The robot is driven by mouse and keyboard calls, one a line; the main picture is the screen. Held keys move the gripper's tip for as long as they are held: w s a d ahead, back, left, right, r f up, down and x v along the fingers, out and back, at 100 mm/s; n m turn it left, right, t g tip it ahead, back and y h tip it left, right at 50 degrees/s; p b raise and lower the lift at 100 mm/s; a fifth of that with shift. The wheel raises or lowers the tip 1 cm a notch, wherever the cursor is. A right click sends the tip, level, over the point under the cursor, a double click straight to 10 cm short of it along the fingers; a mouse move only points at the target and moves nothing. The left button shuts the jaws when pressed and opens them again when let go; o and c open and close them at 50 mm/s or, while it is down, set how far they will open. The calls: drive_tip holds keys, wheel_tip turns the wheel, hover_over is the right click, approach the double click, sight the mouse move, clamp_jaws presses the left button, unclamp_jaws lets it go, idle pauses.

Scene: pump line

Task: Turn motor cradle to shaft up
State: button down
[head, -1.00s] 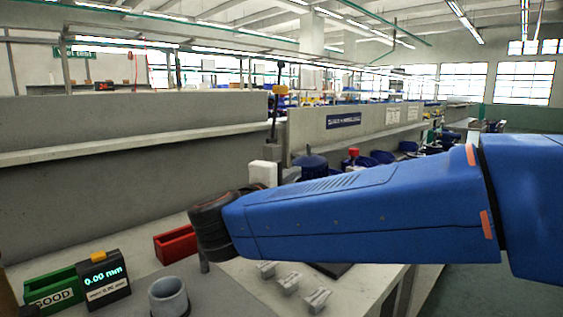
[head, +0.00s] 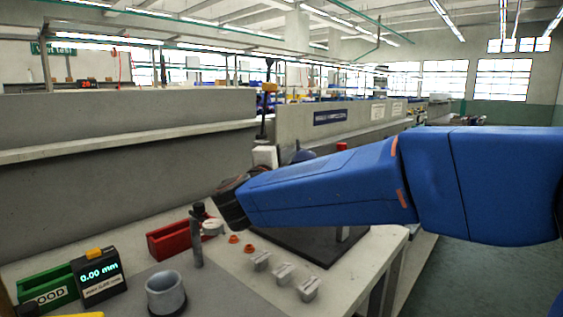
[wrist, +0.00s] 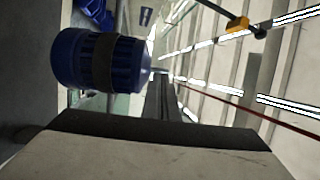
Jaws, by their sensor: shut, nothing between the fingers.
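A blue ribbed motor (wrist: 100,60) with a dark band around it shows at the upper left of the wrist view. Its axis runs across that rolled picture, so it seems to stand about upright, with a paler end toward the ceiling side. In the head view only a dark blue top (head: 303,156) shows behind my arm; the cradle is hidden there. My gripper (wrist: 160,105) appears shut and empty, beside the motor and apart from it. In the head view my arm hides the fingers.
A dark base plate (head: 320,245) lies under my arm. Grey blocks (head: 284,273), a grey cup (head: 166,293), a dark post (head: 197,235), a red bin (head: 170,241), a green bin (head: 48,288) and a gauge display (head: 99,276) stand on the bench. A low wall (head: 120,180) runs behind.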

sight(298, 145)
drive_tip(key=shift+x, duration=1.65)
drive_tip(key=shift+d, duration=0.1)
drive_tip(key=shift+w+d+r, duration=0.35)
drive_tip(key=shift+w, duration=0.2)
